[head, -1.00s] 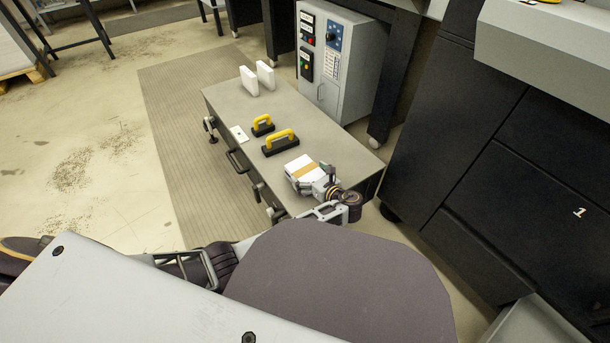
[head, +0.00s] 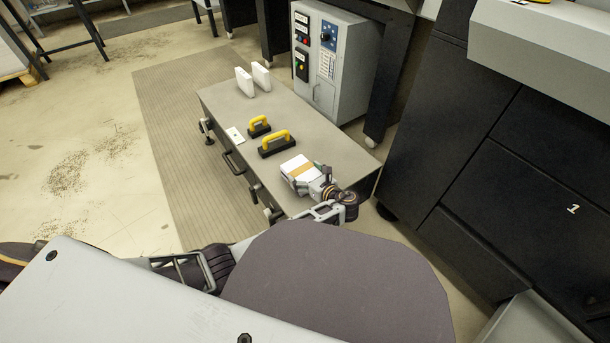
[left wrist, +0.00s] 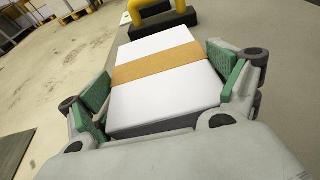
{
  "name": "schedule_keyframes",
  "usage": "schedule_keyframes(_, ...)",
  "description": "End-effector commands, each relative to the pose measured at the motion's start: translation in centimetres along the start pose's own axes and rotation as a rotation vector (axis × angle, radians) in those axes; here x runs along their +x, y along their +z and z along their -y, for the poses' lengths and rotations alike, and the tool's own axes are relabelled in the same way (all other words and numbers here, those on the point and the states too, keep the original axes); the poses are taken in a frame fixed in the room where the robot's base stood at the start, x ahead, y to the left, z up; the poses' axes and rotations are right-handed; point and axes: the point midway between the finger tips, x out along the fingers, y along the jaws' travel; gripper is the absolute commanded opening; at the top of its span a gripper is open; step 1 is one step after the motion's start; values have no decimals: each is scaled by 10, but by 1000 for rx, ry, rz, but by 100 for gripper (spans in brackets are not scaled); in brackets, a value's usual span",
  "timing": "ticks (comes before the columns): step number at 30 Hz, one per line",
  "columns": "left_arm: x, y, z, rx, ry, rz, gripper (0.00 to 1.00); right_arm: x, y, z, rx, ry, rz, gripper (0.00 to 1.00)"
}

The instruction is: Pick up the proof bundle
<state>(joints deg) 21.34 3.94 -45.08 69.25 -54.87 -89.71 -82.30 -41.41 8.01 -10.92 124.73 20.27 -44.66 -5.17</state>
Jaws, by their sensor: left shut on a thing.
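The proof bundle is a white stack with an orange-brown band around it. In the head view the proof bundle (head: 297,168) is at the near right end of the grey cart top. In the left wrist view the bundle (left wrist: 160,85) lies between the green finger pads. My left gripper (head: 308,180) is shut on it, with one finger on each side; it also shows in the left wrist view (left wrist: 165,92). I cannot tell whether the bundle touches the cart top. My right gripper is not in view.
On the cart (head: 320,132) are two yellow-handled black blocks (head: 277,142) (head: 259,127), two upright white blocks (head: 253,80) and a small white plate (head: 234,135). A grey control cabinet (head: 335,75) stands behind. A large dark machine (head: 500,170) is on the right. Floor on the left is clear.

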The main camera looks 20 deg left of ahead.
Motion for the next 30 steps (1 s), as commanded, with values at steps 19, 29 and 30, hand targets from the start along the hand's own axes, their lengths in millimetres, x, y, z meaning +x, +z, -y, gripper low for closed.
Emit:
schedule_keyframes(19, -17, 57, 1, -5, -3, 3, 45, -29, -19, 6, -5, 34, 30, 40)
schedule_keyframes(29, -26, 84, 1, -4, -2, 3, 45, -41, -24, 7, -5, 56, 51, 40)
schedule_keyframes(30, -26, 86, 1, -4, -2, 3, 45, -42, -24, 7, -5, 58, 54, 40)
